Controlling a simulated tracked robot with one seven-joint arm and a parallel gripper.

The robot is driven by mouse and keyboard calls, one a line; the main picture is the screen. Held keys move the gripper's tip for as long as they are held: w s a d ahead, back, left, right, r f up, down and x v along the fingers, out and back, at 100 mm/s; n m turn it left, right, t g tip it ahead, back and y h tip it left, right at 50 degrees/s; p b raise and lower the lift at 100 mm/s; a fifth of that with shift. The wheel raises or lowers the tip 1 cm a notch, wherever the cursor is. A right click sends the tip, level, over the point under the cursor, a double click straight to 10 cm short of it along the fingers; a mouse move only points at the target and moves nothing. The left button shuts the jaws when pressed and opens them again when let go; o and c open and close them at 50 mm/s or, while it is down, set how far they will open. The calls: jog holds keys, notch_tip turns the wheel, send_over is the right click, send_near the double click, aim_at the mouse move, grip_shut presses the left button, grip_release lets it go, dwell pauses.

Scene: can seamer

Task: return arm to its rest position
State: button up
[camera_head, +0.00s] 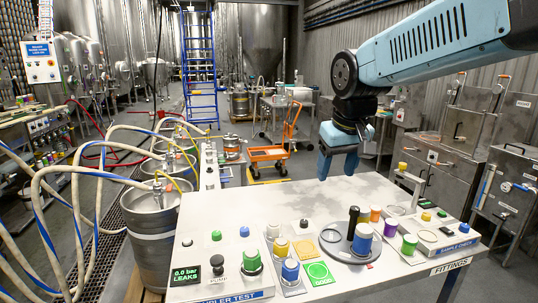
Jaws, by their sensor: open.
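My arm (430,45) reaches in from the upper right in the head view, its blue link running left to a dark joint. My gripper (338,168) hangs below that joint, fingers pointing down, above the back part of the light grey table (240,205). It is open, and I see nothing between its fingers. It is apart from the fittings on the table, which stand nearer the front.
Kegs with hoses (150,225) stand left, metal cabinets (445,150) right. The table's back left is clear.

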jog(key=s+d+f+m+t, duration=0.2)
jog(key=s+d+m, duration=0.1)
jog(key=s+d, duration=0.6)
jog(key=shift+s+f+h, duration=0.3)
jog(key=shift+s, duration=1.45)
